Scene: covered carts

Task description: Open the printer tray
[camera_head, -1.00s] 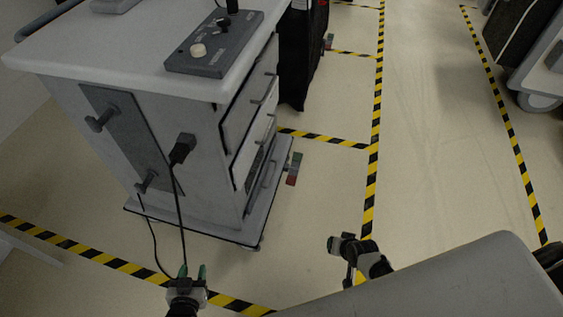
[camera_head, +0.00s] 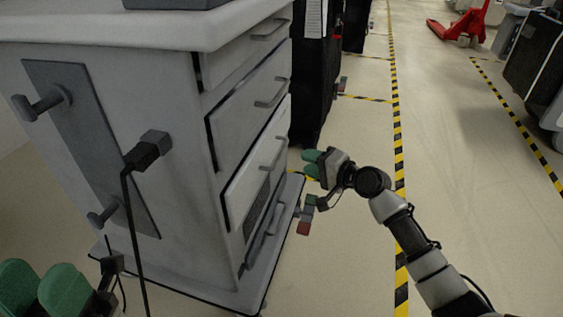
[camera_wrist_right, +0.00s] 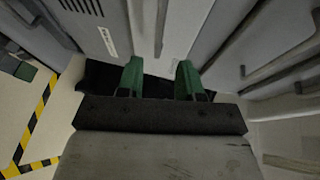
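A light grey cart (camera_head: 185,200) fills the left of the head view. Its right side has stacked drawer fronts with bar handles: a top one (camera_head: 240,55), a middle one (camera_head: 245,112) and a lower one (camera_head: 255,180). All look closed. A dark slatted part (camera_head: 257,222) sits low on that side; I cannot tell which front is the printer tray. My right gripper (camera_head: 312,163) is open and empty, to the right of the lower drawer and apart from it. Its green fingers (camera_wrist_right: 160,78) show spread in the wrist view. My left gripper (camera_head: 41,288) looks open at the bottom left.
A plug with a black cable (camera_head: 148,152) and two knobs stick out of the cart's near face. A black covered cart (camera_head: 315,85) stands behind. The floor (camera_head: 350,240) right of the cart is open, with striped tape. A red pallet jack (camera_head: 462,22) is far off.

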